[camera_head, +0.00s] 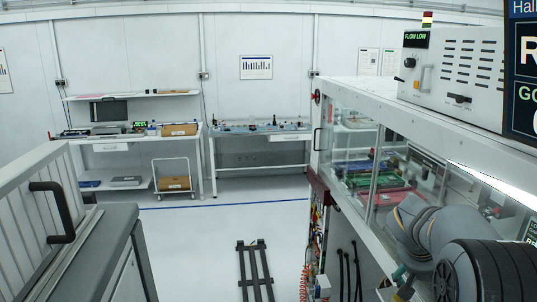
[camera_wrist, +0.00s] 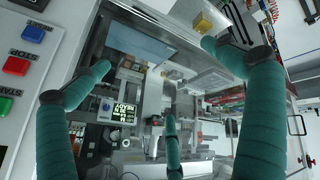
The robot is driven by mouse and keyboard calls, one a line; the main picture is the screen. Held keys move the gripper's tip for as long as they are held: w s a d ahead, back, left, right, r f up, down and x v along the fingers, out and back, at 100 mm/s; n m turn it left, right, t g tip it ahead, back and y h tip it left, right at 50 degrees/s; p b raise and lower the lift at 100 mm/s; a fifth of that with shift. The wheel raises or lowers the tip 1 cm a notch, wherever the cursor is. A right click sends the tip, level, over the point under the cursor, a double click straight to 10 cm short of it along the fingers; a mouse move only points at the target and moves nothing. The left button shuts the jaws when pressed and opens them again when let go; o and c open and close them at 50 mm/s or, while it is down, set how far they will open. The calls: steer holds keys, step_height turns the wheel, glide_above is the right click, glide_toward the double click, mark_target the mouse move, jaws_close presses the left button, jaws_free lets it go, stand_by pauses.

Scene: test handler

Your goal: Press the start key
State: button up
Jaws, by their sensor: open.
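In the wrist view, a pale control panel stands along the left edge. I cannot tell for certain which button each label belongs to. My gripper (camera_wrist: 160,75) has its teal fingers spread, open and empty, to the right of the buttons and apart from them. In the head view its fingers are not clearly visible.
The glazed test handler (camera_head: 345,125) fills the head view's right side, with a box marked FLOW LOW (camera_head: 455,75) on top. The wrist view shows a small lit display (camera_wrist: 125,113) and a yellow block (camera_wrist: 203,22). Benches (camera_head: 130,137) stand at the back wall; the floor between is mostly clear.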

steer(key=shift+c, duration=1)
steer(key=c, duration=2.3)
jaws_close()
